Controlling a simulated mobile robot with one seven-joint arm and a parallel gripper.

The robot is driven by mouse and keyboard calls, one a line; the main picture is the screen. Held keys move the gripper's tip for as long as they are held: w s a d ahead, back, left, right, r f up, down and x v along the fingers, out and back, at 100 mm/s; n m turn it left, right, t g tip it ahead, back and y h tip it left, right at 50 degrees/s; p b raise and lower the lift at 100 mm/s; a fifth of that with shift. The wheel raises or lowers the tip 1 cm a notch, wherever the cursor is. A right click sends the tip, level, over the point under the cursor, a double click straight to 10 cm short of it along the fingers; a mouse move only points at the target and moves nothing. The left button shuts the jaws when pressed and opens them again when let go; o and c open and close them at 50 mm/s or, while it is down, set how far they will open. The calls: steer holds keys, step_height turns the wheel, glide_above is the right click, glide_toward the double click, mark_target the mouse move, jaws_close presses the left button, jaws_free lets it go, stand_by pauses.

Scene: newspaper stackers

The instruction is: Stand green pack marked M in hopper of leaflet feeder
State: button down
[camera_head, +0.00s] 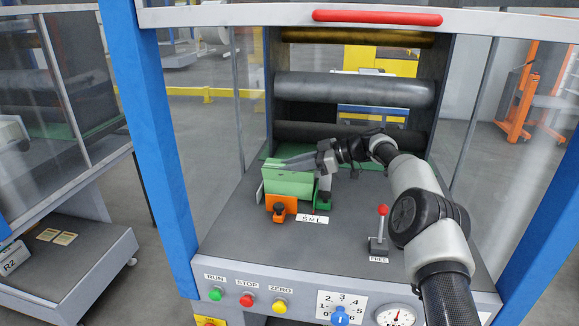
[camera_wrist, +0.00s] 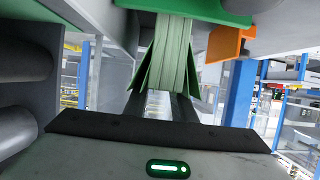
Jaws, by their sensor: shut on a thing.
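A light green pack (camera_head: 288,186) stands roughly upright on the grey deck of the leaflet feeder (camera_head: 240,225), behind an orange block (camera_head: 281,209) and beside a green block (camera_head: 322,200). No M can be read on it. My gripper (camera_head: 285,163) reaches in from the right, its fingers along the top of the pack. In the wrist view, the green leaflets (camera_wrist: 174,55) show as several edge-on sheets, with darker green flaps splayed at both sides. My gripper (camera_wrist: 160,106) is shut on the pack there. Whether its lower edge touches the deck is hidden.
A red-knobbed lever (camera_head: 382,225) stands to the right. Grey rollers (camera_head: 355,88) cross behind. Blue posts (camera_head: 165,150) and clear side panels bound the machine. Buttons and dials line the front edge.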

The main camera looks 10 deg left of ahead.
steer(key=shift+f, duration=0.15)
steer(key=c, duration=1.6)
jaws_free()
steer(key=shift+o, duration=1)
steer(key=s+p+v, duration=0.1)
steer(key=p+v, duration=0.2)
steer(key=v, duration=1.4)
steer(key=shift+w+d+p, duration=0.25)
steer(key=shift+w+p, duration=0.1)
steer(key=shift+w, duration=0.15)
